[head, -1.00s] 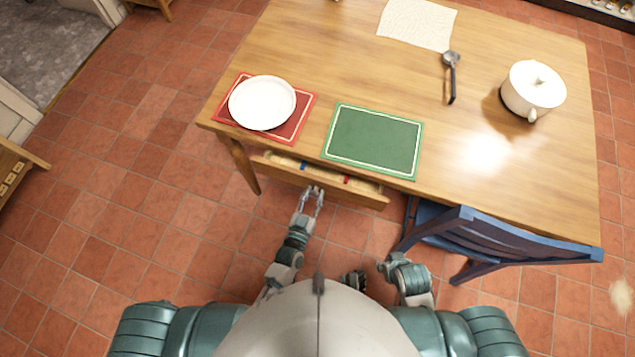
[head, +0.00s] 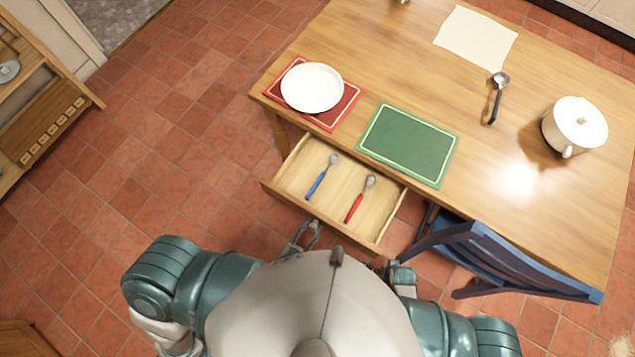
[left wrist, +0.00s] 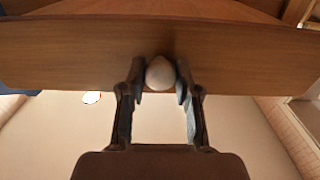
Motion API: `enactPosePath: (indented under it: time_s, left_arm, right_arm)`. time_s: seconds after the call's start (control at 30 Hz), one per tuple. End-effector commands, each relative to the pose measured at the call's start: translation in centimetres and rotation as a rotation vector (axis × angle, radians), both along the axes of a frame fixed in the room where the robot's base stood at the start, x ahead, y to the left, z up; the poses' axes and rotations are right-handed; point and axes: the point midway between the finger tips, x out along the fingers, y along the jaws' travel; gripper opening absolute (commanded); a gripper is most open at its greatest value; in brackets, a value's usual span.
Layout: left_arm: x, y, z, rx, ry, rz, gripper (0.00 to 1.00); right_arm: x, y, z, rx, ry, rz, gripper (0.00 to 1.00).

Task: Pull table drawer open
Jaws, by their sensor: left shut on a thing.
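The table drawer (head: 289,181) is pulled well out from under the wooden table (head: 420,60). Inside it lie a blue-handled spoon (head: 322,178) and a red-handled spoon (head: 360,198), apart from each other. In the left wrist view the two fingers (left wrist: 160,84) are shut on the pale round drawer knob (left wrist: 160,73) on the wooden front panel (left wrist: 60,52).
A blue chair (head: 500,262) stands right of the drawer, near my right arm. On the table are a white plate on a red mat (head: 335,122), a green mat (head: 408,145), a ladle (head: 496,98) and a white pot (head: 574,128). Floor left of the drawer is clear.

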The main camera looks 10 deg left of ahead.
Motion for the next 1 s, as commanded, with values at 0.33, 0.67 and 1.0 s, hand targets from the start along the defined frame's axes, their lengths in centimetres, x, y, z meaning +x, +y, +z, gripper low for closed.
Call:
enactPosePath:
  time_s: [0.33,0.67,1.0]
  left_arm:
    - [-0.7,0.1,0.3,-0.001,-0.008,-0.002,0.0]
    - [-0.7,0.1,0.2,-0.001,-0.006,-0.001,0.56]
    - [-1.3,0.3,0.0,0.002,-0.002,-0.002,0.56]
  right_arm:
    - [-0.2,0.0,-0.5,0.0,0.002,0.001,0.4]
    - [-0.2,0.0,-0.5,0.0,0.002,0.001,0.4]
    - [-0.2,0.0,-0.4,0.001,0.001,0.0,0.4]
